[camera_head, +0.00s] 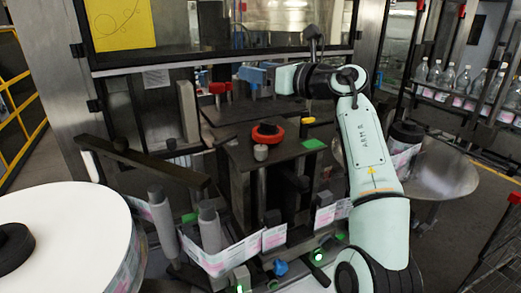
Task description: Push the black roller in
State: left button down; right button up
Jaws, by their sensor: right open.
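My right arm comes up from the lower right and bends left at the top. Several upright rollers stand along the label strip (222,260), including a grey one (209,225). A dark upright cylinder (272,221) stands behind the strip, below the block; I cannot tell for sure whether it is the black roller. My left gripper is not in view.
A large white reel (75,225) with a black hub fills the lower left. A dark block (285,152) bears a red-ringed knob (268,133). Bottles (450,80) line a conveyor at the upper right.

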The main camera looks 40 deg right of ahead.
aim_at(292, 184)
jog(key=k+j, duration=0.25)
jog(key=j, duration=0.15)
jog(key=k+j, duration=0.55)
jog(key=j, duration=0.25)
jog(key=k+j, duration=0.25)
jog(key=j, duration=0.15)
